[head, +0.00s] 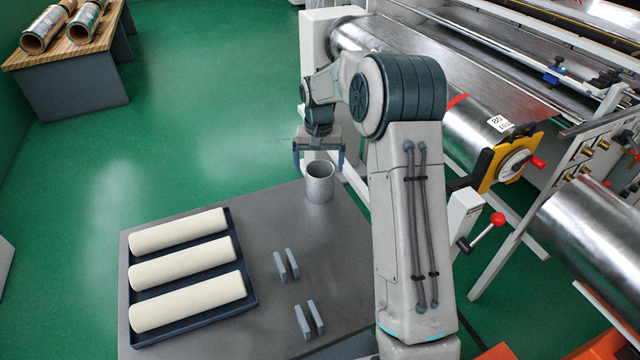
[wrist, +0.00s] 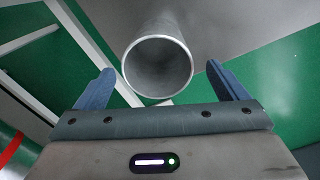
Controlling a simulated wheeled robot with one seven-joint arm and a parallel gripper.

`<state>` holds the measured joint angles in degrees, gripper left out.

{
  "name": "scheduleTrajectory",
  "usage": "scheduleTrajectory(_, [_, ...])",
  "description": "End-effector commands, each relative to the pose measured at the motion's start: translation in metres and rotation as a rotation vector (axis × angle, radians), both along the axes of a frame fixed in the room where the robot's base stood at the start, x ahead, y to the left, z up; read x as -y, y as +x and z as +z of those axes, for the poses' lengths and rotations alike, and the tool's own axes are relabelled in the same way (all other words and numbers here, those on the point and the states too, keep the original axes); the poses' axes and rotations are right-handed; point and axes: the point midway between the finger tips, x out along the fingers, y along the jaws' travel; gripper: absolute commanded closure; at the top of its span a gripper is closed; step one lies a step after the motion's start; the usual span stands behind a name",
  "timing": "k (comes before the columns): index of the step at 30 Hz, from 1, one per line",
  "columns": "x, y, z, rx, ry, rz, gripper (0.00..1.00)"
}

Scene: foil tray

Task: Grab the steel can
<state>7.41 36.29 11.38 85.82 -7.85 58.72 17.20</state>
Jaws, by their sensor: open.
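The steel can (head: 319,184) is a grey metal cylinder, open at the top, standing upright near the far right corner of the grey table (head: 265,215). I cannot tell how far the fingertips reach along the can.
A dark tray (head: 250,295) with three cream rolls (head: 180,265) lies on the table's left. Small grey-blue plates (head: 287,265) stand in pairs (head: 309,319) nearer the front. A large roller machine (head: 470,130) stands at the right. The table between tray and can is clear.

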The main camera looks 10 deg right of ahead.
Motion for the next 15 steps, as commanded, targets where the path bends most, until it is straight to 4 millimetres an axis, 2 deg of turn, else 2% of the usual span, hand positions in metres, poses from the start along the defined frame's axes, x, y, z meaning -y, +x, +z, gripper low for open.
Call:
scheduleTrajectory(3, [0.000, 0.000, -0.014, -0.001, 0.000, 0.000, 0.07])
scheduleTrajectory(10, [0.001, -0.001, -0.031, -0.003, 0.000, 0.000, 0.07])
scheduleTrajectory(15, [0.002, -0.001, -0.058, -0.003, 0.001, 0.002, 0.07])
